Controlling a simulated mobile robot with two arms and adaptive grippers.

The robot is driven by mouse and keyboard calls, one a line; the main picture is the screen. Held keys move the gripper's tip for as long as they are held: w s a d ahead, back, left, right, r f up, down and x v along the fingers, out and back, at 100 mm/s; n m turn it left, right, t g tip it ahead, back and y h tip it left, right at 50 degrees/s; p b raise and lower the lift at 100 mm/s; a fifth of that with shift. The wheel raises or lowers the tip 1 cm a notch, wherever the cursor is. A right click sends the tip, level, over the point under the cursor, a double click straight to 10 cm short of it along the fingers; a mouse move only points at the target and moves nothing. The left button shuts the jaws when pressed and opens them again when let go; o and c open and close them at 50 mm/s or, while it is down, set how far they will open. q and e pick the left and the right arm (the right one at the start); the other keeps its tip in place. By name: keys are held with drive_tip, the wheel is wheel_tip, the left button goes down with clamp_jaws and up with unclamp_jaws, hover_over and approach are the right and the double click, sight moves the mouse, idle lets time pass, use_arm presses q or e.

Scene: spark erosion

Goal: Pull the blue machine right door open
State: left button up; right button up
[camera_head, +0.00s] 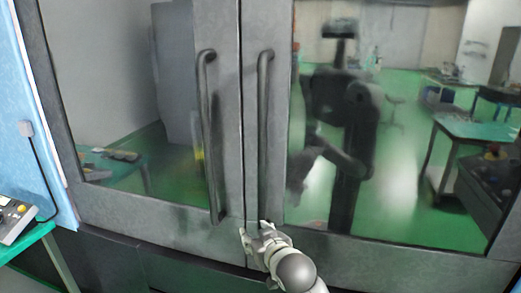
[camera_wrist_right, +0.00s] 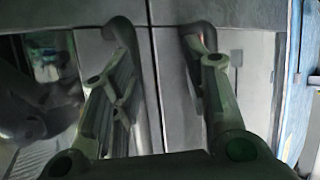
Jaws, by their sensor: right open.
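The blue machine has two grey-framed glass doors that meet at a vertical seam. The right door (camera_head: 279,60) carries a long vertical bar handle (camera_head: 264,130), and the left door (camera_head: 228,60) carries a matching handle (camera_head: 206,130). The doors look closed. My right gripper (camera_head: 255,230) is open at the lower end of the right door's handle. In the right wrist view, turned around, my open fingers (camera_wrist_right: 165,75) straddle the seam. The right door's handle (camera_wrist_right: 141,110) lies close to the left finger; contact cannot be told. My left gripper is out of view.
The left door's handle (camera_wrist_right: 193,75) is close to the other finger in the wrist view. A blue machine side panel (camera_head: 45,110) and a green table with a control box (camera_head: 14,222) stand at the left. The glass reflects my body and the room.

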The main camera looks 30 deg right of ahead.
sight(264, 154)
drive_tip(key=s+d+r+m+t+h, duration=0.1)
drive_tip(key=s+r+t, duration=0.15)
drive_tip(key=r, duration=0.75)
drive_tip(key=s+d+r+m+t+h, duration=0.1)
drive_tip(key=s+r+t, duration=0.15)
drive_tip(key=r, duration=0.75)
drive_tip(key=shift+g, duration=0.4)
drive_tip(key=x, duration=0.5)
drive_tip(key=r+x, duration=0.1)
drive_tip(key=x, duration=0.2)
drive_tip(key=shift+w+d+r, duration=0.1)
drive_tip(key=shift+w, duration=0.2)
drive_tip(key=shift+w+d+p, duration=0.2)
drive_tip(key=shift+w+p, duration=0.1)
drive_tip(key=shift+w, duration=0.35)
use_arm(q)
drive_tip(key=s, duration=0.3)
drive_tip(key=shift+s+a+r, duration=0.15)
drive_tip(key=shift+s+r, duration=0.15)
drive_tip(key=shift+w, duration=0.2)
use_arm(e)
clamp_jaws()
